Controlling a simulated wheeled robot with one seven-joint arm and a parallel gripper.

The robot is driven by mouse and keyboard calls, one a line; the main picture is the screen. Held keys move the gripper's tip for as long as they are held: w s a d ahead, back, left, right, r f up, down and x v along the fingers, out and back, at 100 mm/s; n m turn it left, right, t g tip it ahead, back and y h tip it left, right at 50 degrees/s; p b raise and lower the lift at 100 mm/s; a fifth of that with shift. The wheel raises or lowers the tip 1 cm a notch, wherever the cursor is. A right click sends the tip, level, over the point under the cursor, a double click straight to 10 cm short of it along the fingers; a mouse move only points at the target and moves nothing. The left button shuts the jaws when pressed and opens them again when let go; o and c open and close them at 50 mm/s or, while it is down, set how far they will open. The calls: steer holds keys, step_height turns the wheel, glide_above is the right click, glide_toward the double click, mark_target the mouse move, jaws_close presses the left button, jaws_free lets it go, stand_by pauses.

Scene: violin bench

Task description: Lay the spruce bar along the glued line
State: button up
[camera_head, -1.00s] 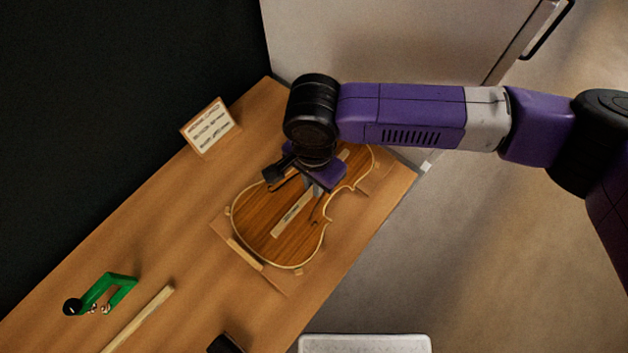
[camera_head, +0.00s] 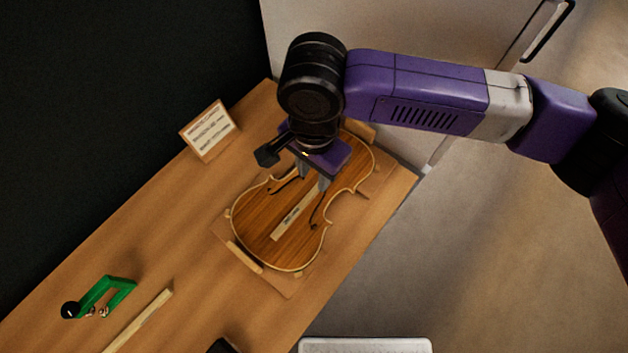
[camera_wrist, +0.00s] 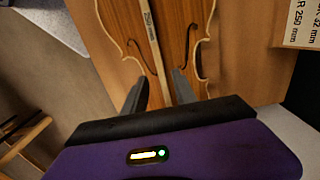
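A violin-shaped wooden plate (camera_head: 258,226) lies on a flat board on the bench. A pale strip with dark lettering (camera_head: 285,225), apparently the spruce bar, lies lengthwise on the plate; it also shows in the wrist view (camera_wrist: 150,32). I cannot make out a glued line under or beside it. My gripper (camera_head: 312,183) is above the upper half of the plate. In the wrist view its two fingers (camera_wrist: 160,90) are apart, with the strip visible between and beyond them, and nothing is held. The strip's far end is hidden under my gripper in the head view.
A small framed sign (camera_head: 210,131) stands behind the plate. A pale tray-like thing (camera_head: 365,345) shows at the bottom edge. The bench between clamp and plate is clear.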

mark_target(314, 190)
step_height(314, 190, up, 6)
steer(key=shift+f, duration=0.1)
